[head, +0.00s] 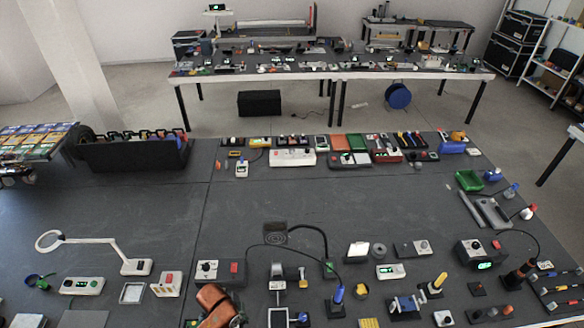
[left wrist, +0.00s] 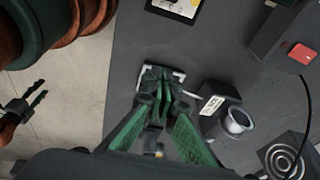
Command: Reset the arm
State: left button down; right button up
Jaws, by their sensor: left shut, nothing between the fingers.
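My left gripper (left wrist: 160,72) has green fingers in the left wrist view. They are closed together and empty, above a small pale square frame (left wrist: 178,76) on the dark table (left wrist: 135,48). I cannot tell whether the tips touch the frame. In the head view an orange link of my arm shows at the bottom edge, left of centre; the fingers are not clear there. Another dark gripper, apparently my right one (left wrist: 42,93), is at the left edge of the left wrist view, its prongs apart over the floor with nothing between them.
A metal cup-like ring (left wrist: 237,121) and a red-buttoned box (left wrist: 302,54) are right of the fingers. The table's middle (head: 330,205) is largely clear.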

pick_arm(q)
jog(key=s+a+r+n+t+y, duration=0.15)
jog(key=s+a+r+n, duration=0.25)
jog(key=s+a+n, duration=0.45)
jog(key=s+a+r+n+t+y, duration=0.15)
jog(key=s+a+r+n, duration=0.25)
jog(key=s+a+n, duration=0.5)
notch_tip(320, 180, down, 38)
jog(key=s+f+m+g+b, duration=0.1)
jog(key=s+m+g+b, duration=0.1)
jog(key=b, duration=0.9)
jog(key=s+f+b, duration=0.5)
jog(key=s+f, duration=0.5)
jog(key=f, duration=0.4)
jog(key=s+d+f+g+b, duration=0.1)
jog(key=s+f+b, duration=0.4)
jog(key=s+f, duration=0.5)
notch_tip(320, 180, down, 5)
jog(key=shift+s+r, duration=0.2)
jog(key=shift+s, duration=0.05)
